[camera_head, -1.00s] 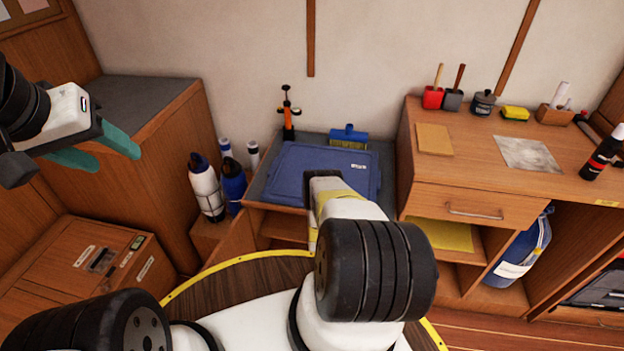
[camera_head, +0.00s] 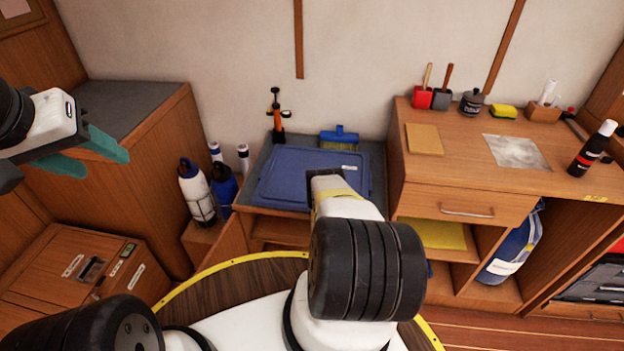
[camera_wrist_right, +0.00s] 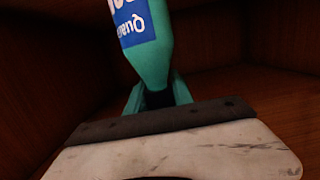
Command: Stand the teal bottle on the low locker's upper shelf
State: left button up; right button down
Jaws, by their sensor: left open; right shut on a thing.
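In the right wrist view the teal bottle (camera_wrist_right: 148,52) has a blue label with white lettering, upside down in the picture. My right gripper (camera_wrist_right: 158,95) is shut on its narrow end; the wide end runs out of the top of the picture. Brown wooden walls surround it. I cannot tell whether the bottle touches a shelf. In the head view the low locker (camera_head: 262,224) stands at centre, its open front partly hidden by my right arm. The right gripper and bottle are hidden there. My left gripper (camera_head: 95,155) is open and empty at the upper left.
A blue lid (camera_head: 312,178), an orange pump (camera_head: 277,122) and a blue brush (camera_head: 339,138) are on the locker's top. Bottles (camera_head: 198,193) stand in a rack to its left. A wooden desk (camera_head: 465,180) stands close on the right.

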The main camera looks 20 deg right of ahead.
jog(key=shift+x, duration=0.8)
jog(key=shift+f, duration=0.25)
jog(key=c, duration=1.1)
grip_release()
jog(key=v, duration=1.2)
jog(key=shift+s, duration=0.1)
